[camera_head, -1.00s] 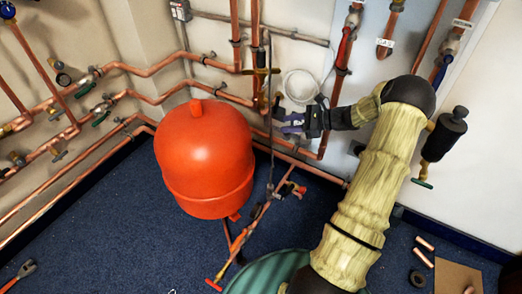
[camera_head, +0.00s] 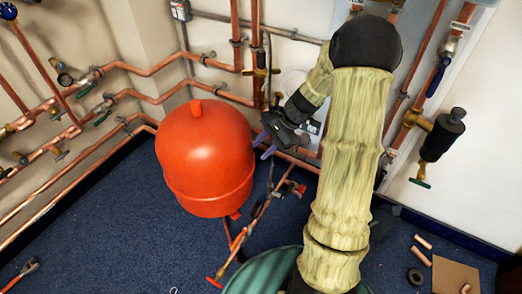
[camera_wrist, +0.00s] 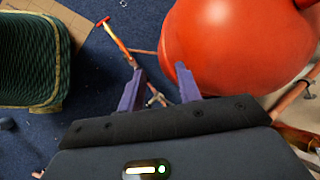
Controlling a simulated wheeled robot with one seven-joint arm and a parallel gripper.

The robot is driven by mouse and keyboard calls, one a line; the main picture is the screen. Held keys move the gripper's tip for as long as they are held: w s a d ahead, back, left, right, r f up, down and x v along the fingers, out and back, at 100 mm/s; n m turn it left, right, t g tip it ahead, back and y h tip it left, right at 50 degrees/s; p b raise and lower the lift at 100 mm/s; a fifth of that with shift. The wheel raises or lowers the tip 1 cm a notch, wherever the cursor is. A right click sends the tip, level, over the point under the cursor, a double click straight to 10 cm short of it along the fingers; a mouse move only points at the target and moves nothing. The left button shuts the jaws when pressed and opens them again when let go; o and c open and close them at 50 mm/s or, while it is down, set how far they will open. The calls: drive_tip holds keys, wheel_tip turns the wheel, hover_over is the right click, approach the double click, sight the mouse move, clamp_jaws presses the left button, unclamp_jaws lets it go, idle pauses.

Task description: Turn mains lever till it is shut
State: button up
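A blue lever (camera_head: 437,76) hangs along a copper pipe at the upper right; a label (camera_head: 460,27) above it is too small to read, so I cannot confirm which is the mains lever. My gripper (camera_head: 264,143) is far left of that lever, just right of the red vessel. It also shows in the wrist view (camera_wrist: 160,72), where its two purple fingers stand apart with nothing between them. A red lever seen earlier near the top of the wall is now hidden behind my arm.
The red vessel (camera_head: 204,160) stands close left of my gripper. A red-handled valve pipe (camera_head: 250,228) rises below it. A black cylinder (camera_head: 442,134) hangs on the right wall. Copper pipes (camera_head: 150,66) line the left wall.

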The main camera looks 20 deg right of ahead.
drive_tip(key=s+a+n, duration=0.1)
drive_tip(key=s+r+n+h, duration=0.1)
drive_tip(key=shift+s+a+r+g+h, duration=0.1)
drive_tip(key=shift+s+a+g+h, duration=0.2)
drive_tip(key=shift+s+a+g, duration=0.1)
